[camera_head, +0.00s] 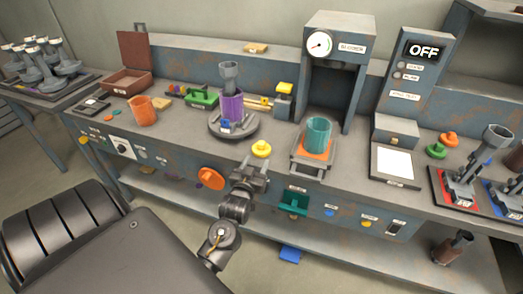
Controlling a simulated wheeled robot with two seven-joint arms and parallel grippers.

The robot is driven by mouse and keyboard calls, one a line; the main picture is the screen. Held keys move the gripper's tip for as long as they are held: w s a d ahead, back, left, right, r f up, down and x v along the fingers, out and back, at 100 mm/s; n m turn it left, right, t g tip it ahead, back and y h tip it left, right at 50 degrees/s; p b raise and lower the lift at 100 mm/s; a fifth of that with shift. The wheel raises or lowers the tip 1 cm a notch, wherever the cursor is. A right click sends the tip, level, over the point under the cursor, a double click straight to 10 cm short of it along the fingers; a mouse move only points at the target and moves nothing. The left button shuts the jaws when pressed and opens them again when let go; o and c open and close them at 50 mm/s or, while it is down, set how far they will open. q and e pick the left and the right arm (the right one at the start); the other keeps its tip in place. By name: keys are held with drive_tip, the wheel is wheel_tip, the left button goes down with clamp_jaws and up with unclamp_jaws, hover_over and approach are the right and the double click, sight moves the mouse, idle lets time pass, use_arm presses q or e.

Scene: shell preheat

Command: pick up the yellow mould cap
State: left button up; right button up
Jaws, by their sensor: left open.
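The yellow mould cap (261,149), a round disc with a knob, sits on the bench near its front edge, right of the round dark stand with the purple cylinder. My left gripper (254,168) is just in front of the cap, at the bench's front edge. It is open with nothing seen between its fingers. The cap appears just beyond the fingertips; I cannot tell whether they touch. My right gripper is not in view.
The purple cylinder (231,107) stands behind left of the cap. A teal cup (318,135) stands on a plate at the right, under the gauge press (338,22). Green (436,151) and orange (449,139) caps lie further right. The bench left of the cap's front is fairly clear.

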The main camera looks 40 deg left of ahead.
sight(262, 141)
use_arm(q)
drive_tip(key=shift+w+a+r+y, duration=0.2)
drive_tip(key=shift+a+r+y, duration=0.1)
drive_tip(key=shift+a+y, duration=0.1)
drive_tip(key=shift+w+a+r, duration=0.1)
drive_tip(key=shift+r, duration=0.05)
drive_tip(key=x, duration=0.5)
drive_tip(key=shift+w+a+p, duration=0.1)
drive_tip(key=shift+w+p, duration=0.15)
drive_tip(key=shift+p, duration=0.05)
drive_tip(key=shift+w+a+r, duration=0.1)
drive_tip(key=shift+w+r, duration=0.1)
drive_tip(key=p+x, duration=0.1)
drive_tip(key=x, duration=0.2)
drive_tip(key=shift+w+r, duration=0.15)
drive_tip(key=shift+w, duration=0.2)
drive_tip(key=shift+w+a, duration=0.25)
drive_tip(key=shift+w, duration=0.25)
drive_tip(key=c, duration=1.1)
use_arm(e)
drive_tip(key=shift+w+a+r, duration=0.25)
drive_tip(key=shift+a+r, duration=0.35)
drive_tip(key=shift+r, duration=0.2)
use_arm(q)
drive_tip(key=shift+o, duration=0.2)
